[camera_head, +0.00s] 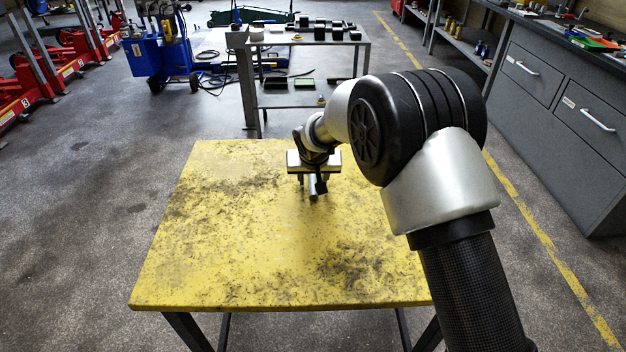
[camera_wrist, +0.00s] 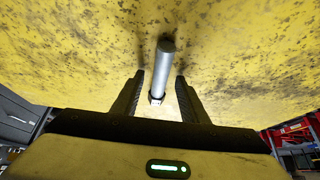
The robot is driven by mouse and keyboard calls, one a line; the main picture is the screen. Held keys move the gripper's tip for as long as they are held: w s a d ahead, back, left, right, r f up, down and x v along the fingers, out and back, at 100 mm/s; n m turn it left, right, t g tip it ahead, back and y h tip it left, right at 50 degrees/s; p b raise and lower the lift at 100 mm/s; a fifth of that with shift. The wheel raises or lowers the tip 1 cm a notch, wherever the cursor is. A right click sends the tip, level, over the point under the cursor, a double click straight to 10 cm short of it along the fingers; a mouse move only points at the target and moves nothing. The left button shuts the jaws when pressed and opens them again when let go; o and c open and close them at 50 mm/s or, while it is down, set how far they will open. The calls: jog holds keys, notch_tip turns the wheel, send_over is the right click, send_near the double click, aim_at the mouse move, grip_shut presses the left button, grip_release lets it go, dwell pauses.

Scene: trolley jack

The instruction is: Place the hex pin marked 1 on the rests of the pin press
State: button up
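A grey cylindrical pin (camera_wrist: 166,65) shows in the wrist view, with a small white mark at its near end; the mark is too small to read. My gripper (camera_wrist: 160,82) is open, with one finger on each side of the pin and a visible gap on both sides. I cannot tell whether the pin stands on or lies on the yellow table (camera_head: 220,230). In the head view my gripper (camera_head: 314,190) is low over the far part of the table, and the pin cannot be made out clearly there. I cannot identify the pin press in either view.
The rest of the yellow tabletop is bare and stained. Behind it stands a grey shelf table (camera_head: 290,100) with several dark blocks. A blue machine (camera_head: 147,55) is at back left, red lifts (camera_head: 75,60) at far left, and grey drawer cabinets (camera_head: 560,110) on the right.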

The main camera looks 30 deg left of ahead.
jog(key=shift+f, duration=0.1)
grip_shut()
dwell(0.3)
